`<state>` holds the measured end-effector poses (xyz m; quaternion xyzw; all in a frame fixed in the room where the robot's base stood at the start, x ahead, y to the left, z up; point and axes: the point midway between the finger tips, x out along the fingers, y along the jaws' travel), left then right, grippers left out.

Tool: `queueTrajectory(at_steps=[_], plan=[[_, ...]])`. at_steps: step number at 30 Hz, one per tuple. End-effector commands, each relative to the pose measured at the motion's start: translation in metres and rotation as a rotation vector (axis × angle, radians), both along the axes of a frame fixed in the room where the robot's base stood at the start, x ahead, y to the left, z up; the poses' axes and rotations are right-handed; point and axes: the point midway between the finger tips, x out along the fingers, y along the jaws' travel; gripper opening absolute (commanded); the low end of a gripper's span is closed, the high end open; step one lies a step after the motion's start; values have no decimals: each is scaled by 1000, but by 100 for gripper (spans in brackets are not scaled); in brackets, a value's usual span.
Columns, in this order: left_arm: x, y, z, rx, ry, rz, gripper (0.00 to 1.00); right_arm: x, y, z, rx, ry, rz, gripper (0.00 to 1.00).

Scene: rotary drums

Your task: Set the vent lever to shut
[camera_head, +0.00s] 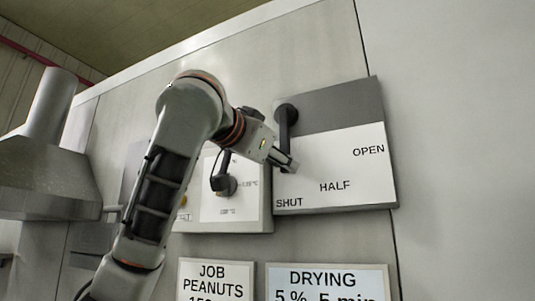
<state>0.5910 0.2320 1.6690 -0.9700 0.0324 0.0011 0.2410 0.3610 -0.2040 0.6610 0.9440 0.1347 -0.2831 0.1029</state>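The vent lever (285,128) is a dark handle with a round pivot at the upper left of a white and grey panel (335,163). The panel is marked OPEN at the right, HALF at the lower middle and SHUT at the lower left. The lever hangs almost straight down from its pivot, towards SHUT. My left gripper (286,161) is at the lever's lower end, which it partly hides. I cannot tell whether the fingers touch or grip the lever. My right gripper is not in view.
Left of the panel is another white panel (245,207) with a dark knob (223,185), partly behind my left arm. Signs reading JOB PEANUTS (214,275) and DRYING (326,280) are below. A metal hood with a pipe (45,150) is at the far left. The wall at right is bare.

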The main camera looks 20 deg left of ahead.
Motion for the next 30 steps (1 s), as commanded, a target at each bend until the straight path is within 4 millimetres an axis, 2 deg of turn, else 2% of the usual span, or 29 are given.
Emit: queueTrajectory(at_steps=[5, 12, 18, 22, 30], plan=[[-26, 3, 2, 3, -7, 2, 41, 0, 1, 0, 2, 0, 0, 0], [-77, 7, 4, 3, -9, 6, 41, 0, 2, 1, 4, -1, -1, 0], [-105, 9, 4, 2, -6, 5, 41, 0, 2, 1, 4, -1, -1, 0], [-114, 8, 3, 1, -4, 3, 41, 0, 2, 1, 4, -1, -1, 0], [-116, 8, 2, 0, -1, 2, 41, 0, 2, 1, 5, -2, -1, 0]])
